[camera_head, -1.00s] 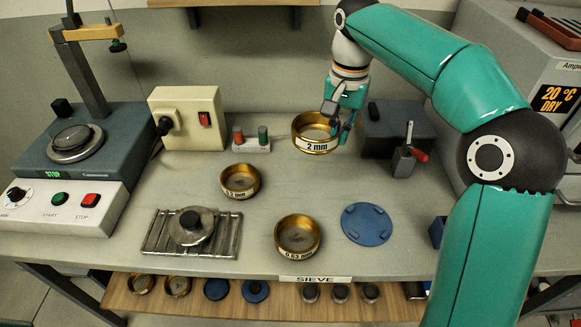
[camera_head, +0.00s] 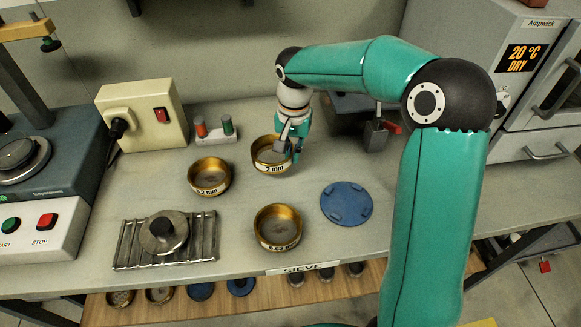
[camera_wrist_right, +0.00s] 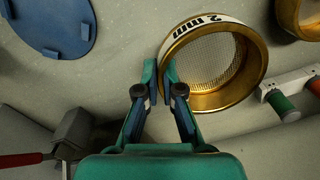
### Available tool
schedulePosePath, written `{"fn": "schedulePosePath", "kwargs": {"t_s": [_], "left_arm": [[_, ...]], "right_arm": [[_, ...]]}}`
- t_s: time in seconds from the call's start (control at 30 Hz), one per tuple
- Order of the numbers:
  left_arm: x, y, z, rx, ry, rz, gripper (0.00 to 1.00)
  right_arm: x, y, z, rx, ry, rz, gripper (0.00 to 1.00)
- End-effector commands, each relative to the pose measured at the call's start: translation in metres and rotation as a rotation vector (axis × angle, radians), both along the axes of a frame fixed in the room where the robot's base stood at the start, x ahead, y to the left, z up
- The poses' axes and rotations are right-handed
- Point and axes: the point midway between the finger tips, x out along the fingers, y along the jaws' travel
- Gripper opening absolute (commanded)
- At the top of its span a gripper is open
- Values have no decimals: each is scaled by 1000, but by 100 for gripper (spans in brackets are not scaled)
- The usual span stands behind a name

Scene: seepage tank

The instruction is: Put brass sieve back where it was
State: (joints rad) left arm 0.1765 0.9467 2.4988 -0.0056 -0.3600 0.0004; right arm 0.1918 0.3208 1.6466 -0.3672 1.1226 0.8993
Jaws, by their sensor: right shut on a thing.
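The brass sieve marked "2 mm" (camera_head: 270,168) is near the back middle of the bench, and its mesh shows in the wrist view (camera_wrist_right: 212,65). My right gripper (camera_head: 294,151) is shut on the right side of its wall; in the wrist view the fingertips (camera_wrist_right: 160,72) close on the rim. The sieve looks level and at or close to the bench top; I cannot tell whether it touches. Two more brass sieves stand in front: one marked ".2 mm" (camera_head: 209,178) and one marked "0.63 mm" (camera_head: 277,229). My left gripper is not in view.
A blue disc (camera_head: 346,203) lies to the right. A wire rack with a metal lid (camera_head: 164,234) is front left. A small holder with red and green pieces (camera_head: 216,136) stands behind. A "SIEVE" label (camera_head: 300,269) marks the front edge.

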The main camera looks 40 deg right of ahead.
Motion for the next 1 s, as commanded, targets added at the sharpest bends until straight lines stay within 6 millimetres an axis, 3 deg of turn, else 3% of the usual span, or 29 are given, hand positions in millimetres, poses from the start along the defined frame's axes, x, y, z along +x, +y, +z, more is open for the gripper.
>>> {"fn": "schedulePosePath", "kwargs": {"t_s": [0.17,0.43,0.83,1.0], "left_arm": [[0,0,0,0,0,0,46],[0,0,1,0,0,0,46],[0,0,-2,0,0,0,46],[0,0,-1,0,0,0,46]], "right_arm": [[0,-1,-12,-1,-1,-1,0],[-1,-1,-47,0,3,-2,0],[0,-1,-54,0,-1,-2,0],[0,-1,-53,-1,-1,-2,30]]}}
